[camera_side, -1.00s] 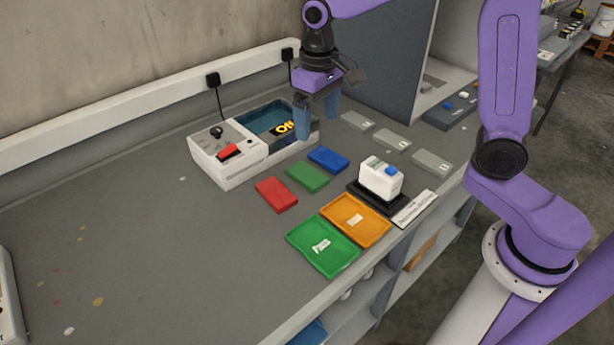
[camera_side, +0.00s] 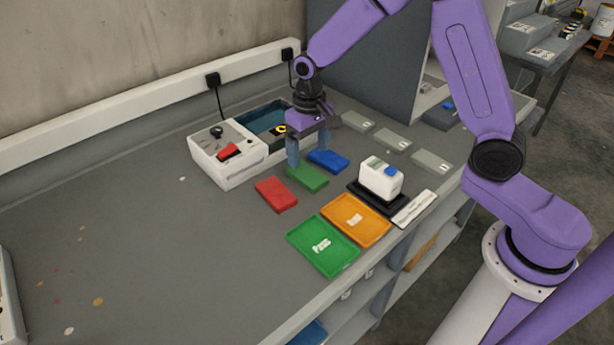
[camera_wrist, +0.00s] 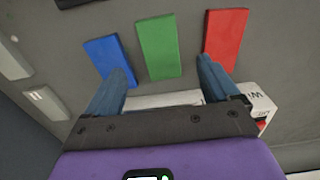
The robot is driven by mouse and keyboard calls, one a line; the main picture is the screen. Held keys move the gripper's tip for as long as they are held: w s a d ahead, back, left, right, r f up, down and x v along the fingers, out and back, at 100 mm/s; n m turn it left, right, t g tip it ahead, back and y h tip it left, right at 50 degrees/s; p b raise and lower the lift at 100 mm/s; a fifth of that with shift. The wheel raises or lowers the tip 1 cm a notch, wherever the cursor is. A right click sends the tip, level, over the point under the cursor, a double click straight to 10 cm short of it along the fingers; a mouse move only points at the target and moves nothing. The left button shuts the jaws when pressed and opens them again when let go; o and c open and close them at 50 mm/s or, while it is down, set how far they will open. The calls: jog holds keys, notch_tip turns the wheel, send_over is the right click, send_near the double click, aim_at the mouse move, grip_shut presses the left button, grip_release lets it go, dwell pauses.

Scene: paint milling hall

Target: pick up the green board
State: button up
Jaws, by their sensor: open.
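The green board (camera_side: 309,178) lies flat on the grey table between the red board (camera_side: 276,194) and the blue board (camera_side: 327,161). In the wrist view the green board (camera_wrist: 158,47) lies ahead of my gripper, between the blue board (camera_wrist: 109,60) and the red board (camera_wrist: 225,37). My gripper (camera_side: 308,158) is open and empty, with its fingers pointing down just above the green board's far side. In the wrist view the gap between my fingers (camera_wrist: 164,80) lines up with the green board; the left fingertip overlaps the blue board's near end.
A white machine (camera_side: 234,159) with a red switch stands behind the boards. Grey blocks (camera_side: 397,139) lie right. The table's left is mostly clear.

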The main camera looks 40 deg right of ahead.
aim_at(308, 175)
jog(key=shift+f, duration=3.5)
jog(key=c, duration=1.2)
